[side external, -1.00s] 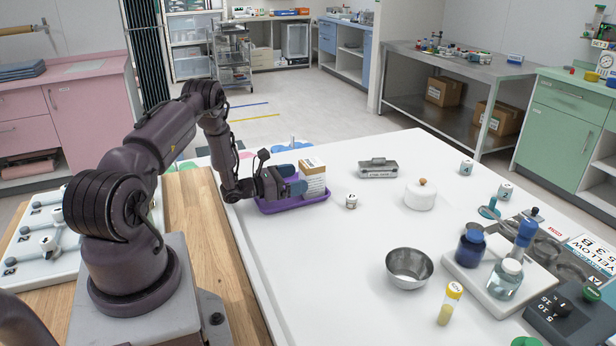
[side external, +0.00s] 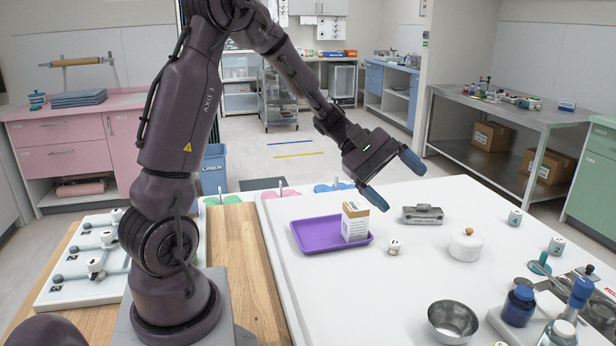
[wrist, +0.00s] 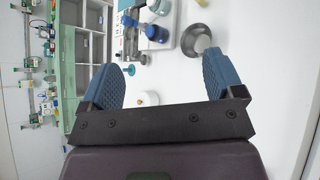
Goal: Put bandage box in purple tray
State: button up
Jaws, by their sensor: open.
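The bandage box (side external: 355,222), white with a tan top, stands upright in the right end of the purple tray (side external: 315,236) on the white table. My gripper (side external: 396,181) is raised above and to the right of the box, apart from it. Its blue fingers are spread wide with nothing between them. In the wrist view my gripper (wrist: 172,80) also shows open and empty; the box and tray are out of that view.
A grey metal case (side external: 423,215), a small white labelled cube (side external: 394,247) and a white lidded pot (side external: 465,245) stand right of the tray. A steel bowl (side external: 453,321) and blue bottle (side external: 519,306) are nearer. The table in front of the tray is clear.

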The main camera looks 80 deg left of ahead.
jog(key=s+d+r+m+y, duration=0.2)
jog(key=s+m+y, duration=0.1)
jog(key=s+m, duration=0.2)
jog(key=s+d+r+m+y, duration=0.2)
jog(key=s+d+m+y, duration=0.1)
jog(key=s+m, duration=0.3)
jog(key=s+d+r+m+g+y, duration=0.1)
jog(key=s+d+r+m+y, duration=0.1)
jog(key=s+m, duration=0.4)
jog(key=shift+s+d+r+y, duration=0.45)
jog(key=shift+s+y, duration=0.2)
jog(key=shift+y, duration=0.25)
